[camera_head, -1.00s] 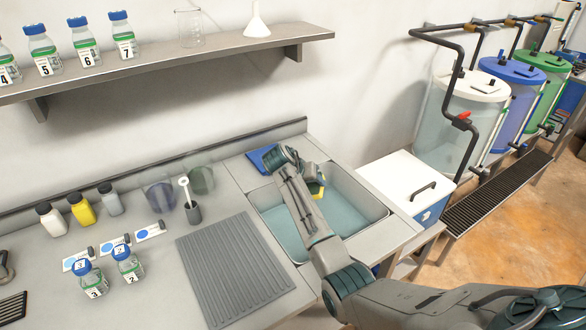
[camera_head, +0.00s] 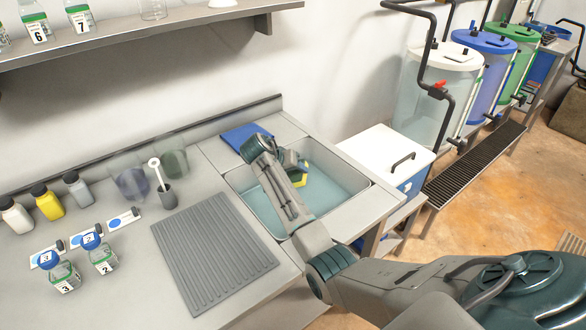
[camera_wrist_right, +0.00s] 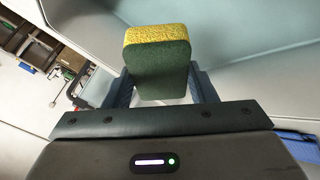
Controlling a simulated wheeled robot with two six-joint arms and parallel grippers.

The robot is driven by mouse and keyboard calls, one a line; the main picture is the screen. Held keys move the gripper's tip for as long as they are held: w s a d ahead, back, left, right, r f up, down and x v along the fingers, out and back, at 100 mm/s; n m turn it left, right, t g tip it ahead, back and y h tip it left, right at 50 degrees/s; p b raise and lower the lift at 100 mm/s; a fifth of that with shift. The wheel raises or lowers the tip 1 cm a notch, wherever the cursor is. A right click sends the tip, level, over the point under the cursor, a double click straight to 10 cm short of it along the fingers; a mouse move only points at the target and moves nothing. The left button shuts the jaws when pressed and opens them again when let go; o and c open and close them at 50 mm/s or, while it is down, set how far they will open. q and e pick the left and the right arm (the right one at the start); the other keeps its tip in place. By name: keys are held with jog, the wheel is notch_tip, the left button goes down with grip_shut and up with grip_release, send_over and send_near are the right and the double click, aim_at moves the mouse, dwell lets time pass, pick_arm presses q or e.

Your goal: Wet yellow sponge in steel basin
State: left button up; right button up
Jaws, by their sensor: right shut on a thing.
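The yellow sponge with a dark green side (camera_wrist_right: 158,68) is between the fingers of my right gripper (camera_wrist_right: 163,92), which is shut on it. In the head view the sponge shows as a small yellow patch (camera_head: 302,181), mostly hidden by my right gripper (camera_head: 291,165). The steel basin (camera_head: 353,184) is set into the counter and has bluish water in it. My right gripper holds the sponge within the basin's outline. I cannot tell whether the sponge touches the water. My left gripper is not in view.
A grey ribbed mat (camera_head: 212,256) lies left of the basin, and a blue cloth (camera_head: 245,136) lies behind it. A white-lidded box (camera_head: 385,153) stands at the right. Two labelled jars (camera_head: 101,254) and several small bottles stand on the left counter.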

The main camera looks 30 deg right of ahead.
aim_at(293, 178)
notch_tip(293, 178, down, 3)
jog(key=shift+f+b, duration=0.1)
jog(key=shift+b, duration=0.45)
jog(key=shift+f, duration=0.35)
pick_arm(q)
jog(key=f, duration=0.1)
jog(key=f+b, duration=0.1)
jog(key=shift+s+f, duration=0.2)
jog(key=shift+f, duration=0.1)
pick_arm(e)
notch_tip(293, 178, down, 2)
jog(key=shift+f, duration=0.1)
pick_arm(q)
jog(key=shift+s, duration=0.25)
